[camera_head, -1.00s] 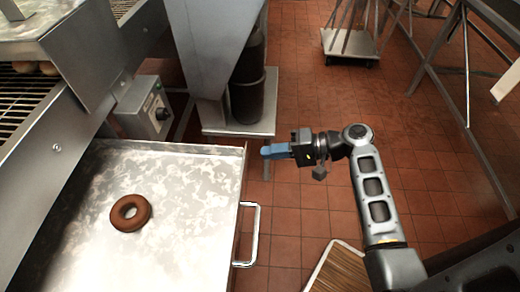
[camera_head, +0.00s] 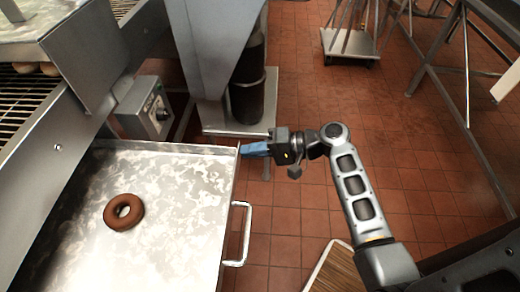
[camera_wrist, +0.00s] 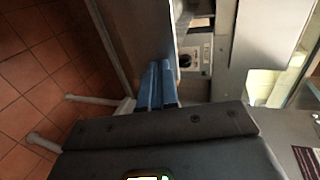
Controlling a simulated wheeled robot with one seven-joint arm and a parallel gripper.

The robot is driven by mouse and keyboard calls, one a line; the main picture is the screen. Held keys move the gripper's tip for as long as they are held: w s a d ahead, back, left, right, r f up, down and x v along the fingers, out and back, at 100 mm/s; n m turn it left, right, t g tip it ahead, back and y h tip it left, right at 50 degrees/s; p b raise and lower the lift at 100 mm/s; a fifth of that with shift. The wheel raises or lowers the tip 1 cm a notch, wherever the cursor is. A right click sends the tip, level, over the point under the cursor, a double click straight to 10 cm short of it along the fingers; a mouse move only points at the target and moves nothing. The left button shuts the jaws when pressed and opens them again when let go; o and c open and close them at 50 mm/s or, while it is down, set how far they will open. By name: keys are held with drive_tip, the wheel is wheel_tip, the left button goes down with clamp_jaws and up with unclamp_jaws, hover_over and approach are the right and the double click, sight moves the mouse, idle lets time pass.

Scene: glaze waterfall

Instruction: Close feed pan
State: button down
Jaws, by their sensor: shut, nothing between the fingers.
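The feed pan (camera_head: 178,245) is a shallow metal tray with a low rim, pulled out at the lower left of the head view. A brown ring doughnut (camera_head: 107,212) lies in it. A pale bar handle (camera_head: 246,240) is on its right side; it also shows in the wrist view (camera_wrist: 45,143). My gripper (camera_head: 246,149), with blue fingers, is at the pan's far right corner, its tips at or very close to the outer rim. Its fingers are together and empty in the wrist view (camera_wrist: 157,85). Whether they touch the rim is hard to tell.
A control box (camera_head: 146,107) with a knob stands behind the pan. A metal column base (camera_head: 238,130) stands beyond my gripper. Metal machinery with a wire rack (camera_head: 18,100) is at left. Tiled floor (camera_head: 310,220) is open right of the pan, with table legs farther right.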

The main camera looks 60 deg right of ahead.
sight(128, 151)
drive_tip(key=w+a+b, duration=0.1)
drive_tip(key=w+a, duration=0.4)
drive_tip(key=w, duration=0.5)
drive_tip(key=w+a+b, duration=0.2)
drive_tip(key=w+a, duration=0.4)
drive_tip(key=w, duration=0.3)
drive_tip(key=w+a+b, duration=0.1)
drive_tip(key=w+a, duration=0.5)
drive_tip(key=w, duration=0.4)
drive_tip(key=shift+w+b, duration=0.3)
drive_tip(key=shift+b, duration=0.1)
drive_tip(key=shift+w+a, duration=0.25)
drive_tip(key=shift+w, duration=0.05)
drive_tip(key=shift+w+a+r, duration=0.15)
drive_tip(key=shift+w, duration=0.05)
drive_tip(key=shift+r, duration=0.1)
